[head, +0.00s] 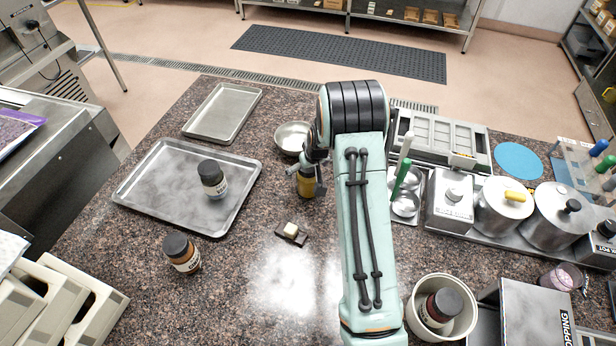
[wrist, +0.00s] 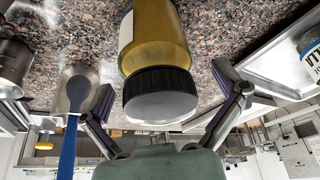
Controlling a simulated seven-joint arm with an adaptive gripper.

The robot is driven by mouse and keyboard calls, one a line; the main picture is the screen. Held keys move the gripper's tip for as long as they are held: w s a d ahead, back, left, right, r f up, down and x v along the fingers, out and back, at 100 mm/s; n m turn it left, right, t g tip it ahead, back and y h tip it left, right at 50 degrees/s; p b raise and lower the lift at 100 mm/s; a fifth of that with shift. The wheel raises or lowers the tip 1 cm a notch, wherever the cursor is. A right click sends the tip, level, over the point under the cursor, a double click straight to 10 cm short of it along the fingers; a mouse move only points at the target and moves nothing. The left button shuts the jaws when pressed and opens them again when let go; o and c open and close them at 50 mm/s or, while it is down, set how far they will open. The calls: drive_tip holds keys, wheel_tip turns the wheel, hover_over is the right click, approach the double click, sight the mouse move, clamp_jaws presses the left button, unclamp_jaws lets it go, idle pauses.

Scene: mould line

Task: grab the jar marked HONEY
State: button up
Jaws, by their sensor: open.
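A jar of golden-yellow contents with a black ribbed lid (wrist: 160,85) is large in the wrist view, between my gripper's two fingers. A white label edge shows at its left side, but no word on it can be read. In the head view this jar (head: 306,187) stands on the counter, partly hidden by my gripper (head: 308,175). My gripper (wrist: 170,95) is open, with a finger on each side of the jar and gaps visible beside the lid. No label reading HONEY is legible in either view.
Another dark-lidded jar (head: 213,180) stands on the large tray (head: 150,190). A brown jar (head: 182,254) is at front left, and one (head: 440,306) sits in a white pot (head: 415,322). A metal bowl (head: 291,137) is just behind the golden jar. Spoons in small bowls (head: 405,204) are to the right.

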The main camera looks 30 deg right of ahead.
drive_tip(key=c, duration=1.3)
